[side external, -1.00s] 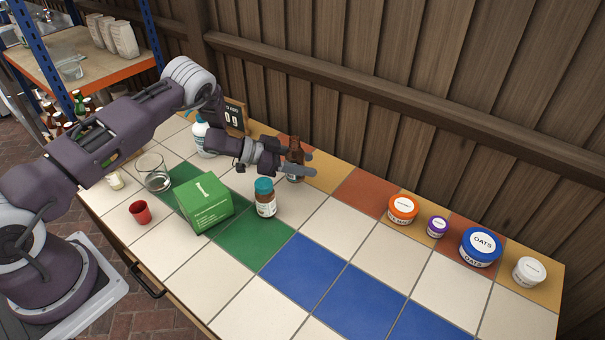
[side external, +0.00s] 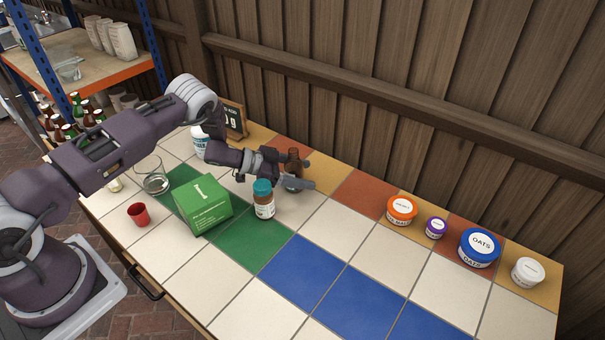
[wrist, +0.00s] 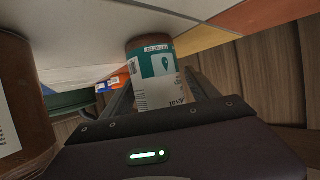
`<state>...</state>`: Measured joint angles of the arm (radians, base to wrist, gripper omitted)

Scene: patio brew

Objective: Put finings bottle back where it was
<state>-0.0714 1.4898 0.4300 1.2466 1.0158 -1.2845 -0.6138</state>
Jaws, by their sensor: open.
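A brown bottle (side external: 293,162) stands near the back of the tiled table, between the two fingers of my gripper (side external: 308,174). In the wrist view this bottle (wrist: 156,75) shows a teal and white label with a drop mark; its name is too small to read. The fingers are open, one on each side of it. A second brown bottle (side external: 264,205) with a teal cap and white label stands in front of my gripper, to the left. I cannot read which one is the finings bottle.
A green box (side external: 203,205), a red cup (side external: 139,215) and a glass beaker (side external: 152,178) stand to the left. Lidded tubs, including the blue oats tub (side external: 479,247), line the back right. A wooden fence rises behind the table. The blue and white tiles at front right are clear.

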